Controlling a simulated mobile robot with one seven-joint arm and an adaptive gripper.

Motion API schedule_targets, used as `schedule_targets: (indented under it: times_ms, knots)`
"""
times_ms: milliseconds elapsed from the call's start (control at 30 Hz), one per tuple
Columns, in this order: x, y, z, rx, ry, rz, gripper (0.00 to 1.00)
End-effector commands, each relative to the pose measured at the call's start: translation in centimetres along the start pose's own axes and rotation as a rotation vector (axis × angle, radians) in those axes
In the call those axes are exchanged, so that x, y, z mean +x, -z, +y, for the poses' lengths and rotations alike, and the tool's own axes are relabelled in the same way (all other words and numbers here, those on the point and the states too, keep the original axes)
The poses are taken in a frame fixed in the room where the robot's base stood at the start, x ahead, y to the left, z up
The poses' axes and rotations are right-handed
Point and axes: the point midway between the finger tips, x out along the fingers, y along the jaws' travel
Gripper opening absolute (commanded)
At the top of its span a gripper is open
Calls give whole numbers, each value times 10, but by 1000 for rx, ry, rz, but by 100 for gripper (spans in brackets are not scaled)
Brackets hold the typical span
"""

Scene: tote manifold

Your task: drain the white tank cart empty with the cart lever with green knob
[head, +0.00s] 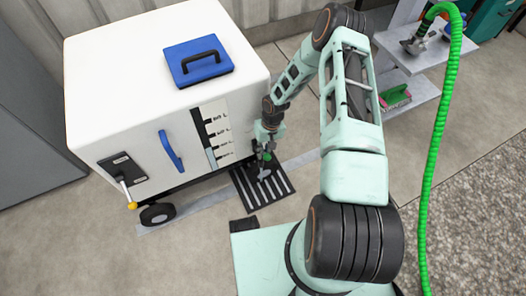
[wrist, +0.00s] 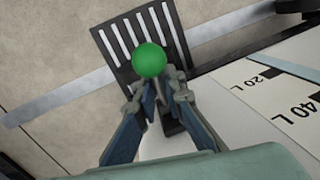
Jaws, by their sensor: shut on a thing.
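The white tank cart (head: 150,60) stands at the left, with a blue lid with a black handle (head: 198,60) on top. Its litre scale (head: 215,132) is on the front; the wrist view shows the 20 L and 40 L marks (wrist: 300,105). My gripper (head: 266,148) is low at the cart's front right corner, shut on the cart lever. Its green knob (wrist: 149,60) shows between and just beyond my fingertips (wrist: 157,92) in the wrist view.
A slotted black floor drain (head: 283,184) lies below the lever. A lever with a yellow knob (head: 132,205) and a blue handle (head: 171,150) are on the cart's front. A green hose (head: 437,130) hangs at the right, near a grey shelf (head: 415,95).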

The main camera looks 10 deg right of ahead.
Motion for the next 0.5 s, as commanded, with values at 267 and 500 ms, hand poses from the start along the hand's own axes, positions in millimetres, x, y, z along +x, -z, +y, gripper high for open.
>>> schedule_targets:
  times_ms: [267,500]
  knots:
    - [-1,-1,-1,7,-4,-47,0]
    - [-1,-2,-1,9,-4,-52,0]
